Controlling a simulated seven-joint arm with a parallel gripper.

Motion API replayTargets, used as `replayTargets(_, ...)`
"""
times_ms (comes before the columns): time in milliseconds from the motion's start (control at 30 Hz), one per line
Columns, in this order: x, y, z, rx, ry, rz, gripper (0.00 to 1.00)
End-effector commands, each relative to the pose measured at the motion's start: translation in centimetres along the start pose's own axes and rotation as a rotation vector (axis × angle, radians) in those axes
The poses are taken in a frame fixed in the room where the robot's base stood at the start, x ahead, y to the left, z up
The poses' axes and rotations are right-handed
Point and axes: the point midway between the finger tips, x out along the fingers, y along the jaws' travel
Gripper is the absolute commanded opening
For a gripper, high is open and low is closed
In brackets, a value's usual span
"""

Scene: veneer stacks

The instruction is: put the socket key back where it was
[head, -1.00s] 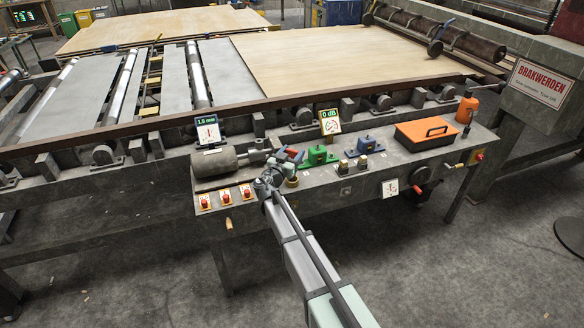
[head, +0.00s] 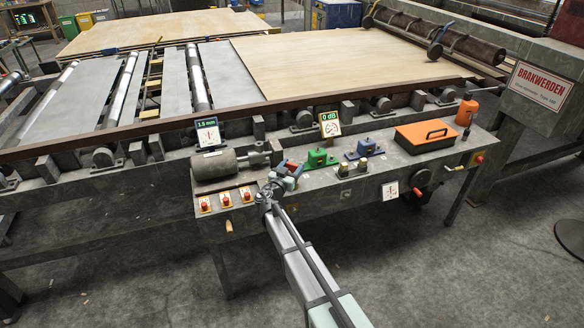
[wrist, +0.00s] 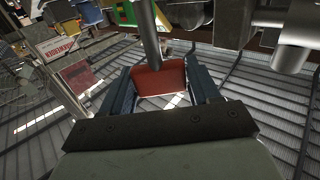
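The socket key appears to be the tool with a red block-like handle (wrist: 160,80) and a grey round shaft (wrist: 148,35) in the wrist view. My gripper (wrist: 162,88) has its two dark blue fingers on either side of the red handle and seems shut on it. The shaft runs away from the fingers towards the top of the picture; its far end is out of view. In the head view my gripper (head: 284,176) is over the front part of the grey bench, right of the grey motor (head: 218,165), with a bit of red showing at its fingers.
Green (head: 319,159) and blue (head: 369,149) blocks stand to the right on the bench (head: 400,172), with an orange toolbox (head: 426,135) beyond. Red push buttons (head: 226,199) are at the left front. Two small displays (head: 208,132) (head: 330,124) stand behind.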

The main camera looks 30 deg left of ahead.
Motion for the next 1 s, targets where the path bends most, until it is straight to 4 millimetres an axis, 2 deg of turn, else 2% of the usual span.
replayTargets(33,0.0,0.0,0.0,0.000,0.000,0.000,0.66)
replayTargets(233,0.0,0.0,0.0,0.000,0.000,0.000,0.85)
replayTargets(567,0.0,0.0,-0.4,0.000,0.000,0.000,0.85)
replayTargets(767,-2.8,0.1,-0.4,0.000,0.000,-0.002,0.85)
replayTargets(1000,-7.4,0.1,-0.4,0.000,-0.001,-0.002,0.85)
